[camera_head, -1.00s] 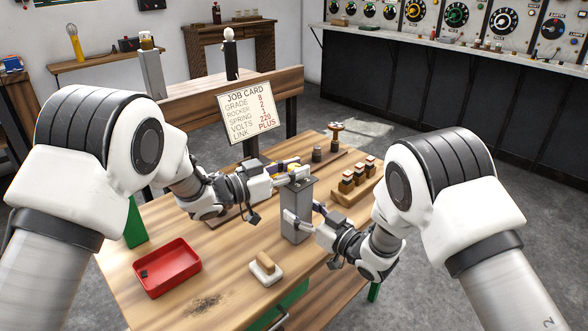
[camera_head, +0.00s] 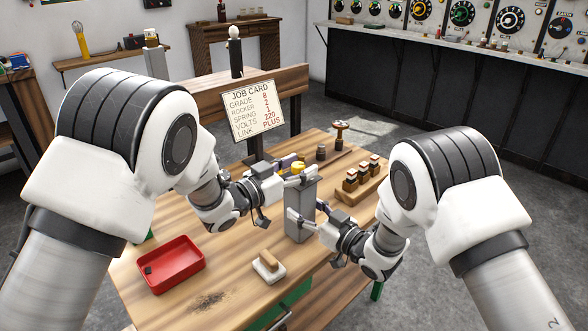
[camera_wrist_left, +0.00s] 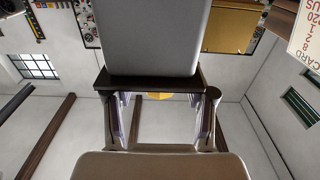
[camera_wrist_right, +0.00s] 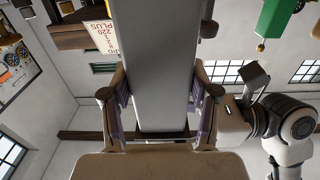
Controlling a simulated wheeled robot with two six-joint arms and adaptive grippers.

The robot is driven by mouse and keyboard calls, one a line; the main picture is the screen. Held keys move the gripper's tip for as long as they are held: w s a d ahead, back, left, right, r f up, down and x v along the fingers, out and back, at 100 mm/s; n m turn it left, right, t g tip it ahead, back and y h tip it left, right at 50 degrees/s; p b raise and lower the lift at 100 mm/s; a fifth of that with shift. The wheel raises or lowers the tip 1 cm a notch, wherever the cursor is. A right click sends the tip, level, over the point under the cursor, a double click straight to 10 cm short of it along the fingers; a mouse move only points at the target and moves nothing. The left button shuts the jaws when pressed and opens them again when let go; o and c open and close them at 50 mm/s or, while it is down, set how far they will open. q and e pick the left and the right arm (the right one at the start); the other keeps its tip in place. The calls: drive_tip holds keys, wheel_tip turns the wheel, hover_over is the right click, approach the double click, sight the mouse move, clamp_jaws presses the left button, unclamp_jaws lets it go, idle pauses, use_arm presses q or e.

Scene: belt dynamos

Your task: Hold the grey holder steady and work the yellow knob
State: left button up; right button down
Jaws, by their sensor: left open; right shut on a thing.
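The grey holder (camera_head: 302,232) stands upright on the wooden table as a tall block. The yellow knob (camera_head: 299,168) shows at its top. My right gripper (camera_head: 305,212) is shut on the holder's sides; in the right wrist view the holder (camera_wrist_right: 155,60) runs between the pads. My left gripper (camera_head: 294,171) is open at the holder's top, its fingers around or beside the knob; I cannot tell whether they touch it. In the left wrist view the holder (camera_wrist_left: 153,35) fills the top, and only a yellow sliver of the knob (camera_wrist_left: 160,96) shows between the fingers.
A red tray (camera_head: 171,265) and a white block with a tan top (camera_head: 268,266) lie at the table's front. A wooden rack with several capped pieces (camera_head: 362,180) stands to the right. A job card (camera_head: 253,110) stands behind.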

use_arm(q)
drive_tip(key=v, duration=1.2)
drive_tip(key=shift+r, duration=0.1)
wheel_tip(320, 180, up, 4)
drive_tip(key=w+d+m+g+h, duration=0.2)
drive_tip(key=d+m+g+h, duration=0.15)
drive_tip(key=g, duration=0.25)
drive_tip(key=w+a+f+m+g+h, duration=0.1)
drive_tip(key=w+a+f+m+g, duration=0.2)
drive_tip(key=a, duration=0.4)
drive_tip(key=shift+n+t, duration=0.25)
drive_tip(key=shift+t, duration=0.15)
drive_tip(key=x, duration=0.8)
drive_tip(key=f+x, duration=0.1)
drive_tip(key=x, duration=0.3)
drive_tip(key=shift+w+d, duration=0.2)
